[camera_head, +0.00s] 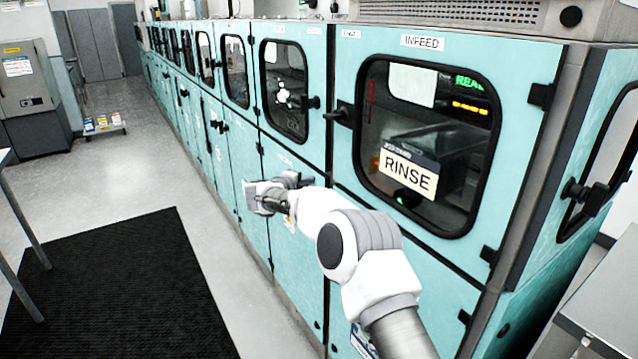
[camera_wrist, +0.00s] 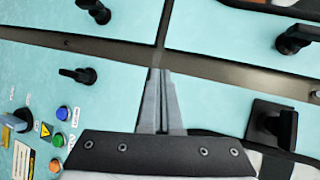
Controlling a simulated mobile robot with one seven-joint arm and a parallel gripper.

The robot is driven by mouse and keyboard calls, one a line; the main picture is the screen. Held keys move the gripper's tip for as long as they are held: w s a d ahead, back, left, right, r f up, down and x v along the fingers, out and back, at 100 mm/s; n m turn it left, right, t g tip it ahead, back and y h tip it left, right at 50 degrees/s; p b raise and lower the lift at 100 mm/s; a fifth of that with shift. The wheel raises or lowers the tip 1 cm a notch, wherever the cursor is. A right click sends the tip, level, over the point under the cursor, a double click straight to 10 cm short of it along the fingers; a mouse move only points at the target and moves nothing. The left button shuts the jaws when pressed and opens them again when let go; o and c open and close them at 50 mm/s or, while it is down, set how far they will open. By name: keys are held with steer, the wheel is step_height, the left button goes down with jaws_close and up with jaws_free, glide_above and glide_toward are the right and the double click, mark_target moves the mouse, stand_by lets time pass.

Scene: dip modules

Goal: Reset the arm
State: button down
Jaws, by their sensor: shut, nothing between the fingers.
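My arm (camera_head: 345,245) reaches from the bottom right of the head view toward the teal machine (camera_head: 345,210). My gripper (camera_head: 252,190) is in front of the machine's lower doors. In the wrist view my gripper (camera_wrist: 160,76) has its two grey fingers together, with nothing between them. The fingers point at the dark seam between teal panels. I cannot tell whether the tips touch the panel.
The closed INFEED door (camera_head: 430,70) has a window showing a dark module labelled RINSE (camera_head: 408,172). Black latches (camera_wrist: 78,75) and coloured buttons (camera_wrist: 58,140) stick out near my gripper. A black mat (camera_head: 120,290) lies on the floor; the aisle (camera_head: 140,165) is open.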

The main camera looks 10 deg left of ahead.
steer(key=s+a+r, duration=0.2)
steer(key=s+a, duration=0.2)
step_height(320, 180, up, 18)
steer(key=s+n+t+y, duration=0.1)
steer(key=n+t+y, duration=0.2)
steer(key=n+y, duration=0.35)
steer(key=s+d+r+n+g+y, duration=0.2)
steer(key=s+d+r+n+y, duration=0.1)
steer(key=s+d+r+n, duration=0.4)
steer(key=s+d+f+n+g+h, duration=0.1)
steer(key=s+d+f+n+g, duration=0.1)
steer(key=s+d+f, duration=0.4)
steer(key=s+d+f+n+g+h, duration=0.2)
steer(key=s+d+f, duration=0.4)
steer(key=s+d, duration=0.7)
steer(key=s+d+f+n+g+h, duration=0.2)
steer(key=s+d, duration=0.7)
steer(key=s, duration=1.2)
step_height(320, 180, down, 4)
steer(key=n+g, duration=0.2)
steer(key=g, duration=0.1)
steer(key=shift+d, duration=0.15)
